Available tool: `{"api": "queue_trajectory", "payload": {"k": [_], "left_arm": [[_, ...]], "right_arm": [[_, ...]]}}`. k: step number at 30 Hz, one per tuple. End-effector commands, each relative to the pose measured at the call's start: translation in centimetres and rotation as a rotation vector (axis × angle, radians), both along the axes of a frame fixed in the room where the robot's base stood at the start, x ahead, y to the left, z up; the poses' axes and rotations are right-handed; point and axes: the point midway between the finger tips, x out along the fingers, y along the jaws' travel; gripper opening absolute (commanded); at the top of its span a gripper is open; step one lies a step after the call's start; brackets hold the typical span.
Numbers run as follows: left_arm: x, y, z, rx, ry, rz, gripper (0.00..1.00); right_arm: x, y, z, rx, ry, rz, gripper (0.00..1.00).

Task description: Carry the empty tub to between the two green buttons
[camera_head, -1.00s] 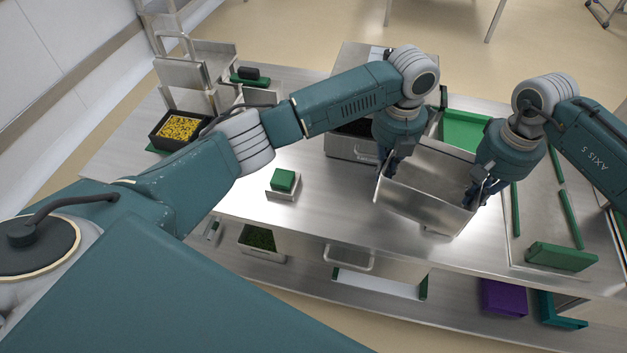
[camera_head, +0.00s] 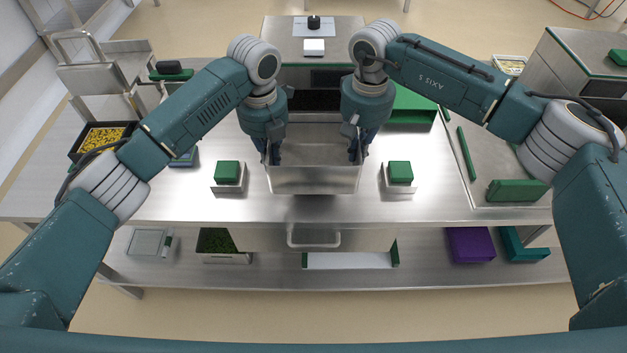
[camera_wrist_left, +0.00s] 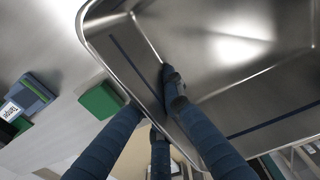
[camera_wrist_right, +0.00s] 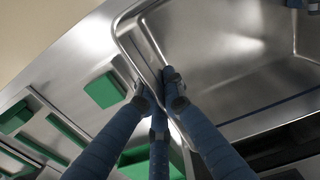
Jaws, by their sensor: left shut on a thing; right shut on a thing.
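The empty metal tub (camera_head: 314,181) is between the two green buttons, the left one (camera_head: 228,172) and the right one (camera_head: 400,172), each on a small metal block. My left gripper (camera_head: 273,157) is shut on the tub's left wall, and my right gripper (camera_head: 356,156) on its right wall. In the left wrist view the fingers (camera_wrist_left: 166,105) straddle the rim of the bare tub (camera_wrist_left: 235,50). The right wrist view shows the same grip (camera_wrist_right: 166,100). I cannot tell whether the tub touches the table.
The sealing machine (camera_head: 313,50) stands right behind the tub. A black tub of yellow food (camera_head: 103,139) is at the left. A green bin (camera_head: 412,108) and a green block (camera_head: 516,190) are at the right. The steel table front (camera_head: 315,209) is clear.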

Motion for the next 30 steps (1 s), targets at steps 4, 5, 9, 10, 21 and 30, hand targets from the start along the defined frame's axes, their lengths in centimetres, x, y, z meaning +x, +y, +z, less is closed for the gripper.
{"api": "queue_trajectory", "payload": {"k": [4, 5, 9, 10, 21, 30], "left_arm": [[0.0, 0.3, -0.5, 0.005, 0.001, 0.003, 0.0], [0.0, 0.3, -0.6, 0.005, 0.001, 0.003, 0.0], [0.0, 0.3, -1.3, 0.005, 0.001, 0.003, 0.0], [0.0, 0.3, -1.5, 0.005, 0.001, 0.003, 0.0], [0.0, 0.3, -4.2, 0.005, 0.001, 0.004, 0.0], [0.0, 0.2, -4.8, 0.004, 0.001, 0.003, 0.26]], "right_arm": [[0.1, -0.2, -0.4, -0.005, 0.0, -0.003, 0.0], [0.1, -0.2, -0.6, -0.005, 0.0, -0.003, 0.0], [0.0, -0.2, -1.3, -0.005, 0.0, -0.003, 0.0], [0.0, -0.2, -1.5, -0.005, 0.0, -0.003, 0.0], [0.1, -0.2, -4.1, -0.005, 0.0, -0.003, 0.0], [0.0, -0.2, -4.8, -0.004, 0.001, -0.002, 0.26]]}}
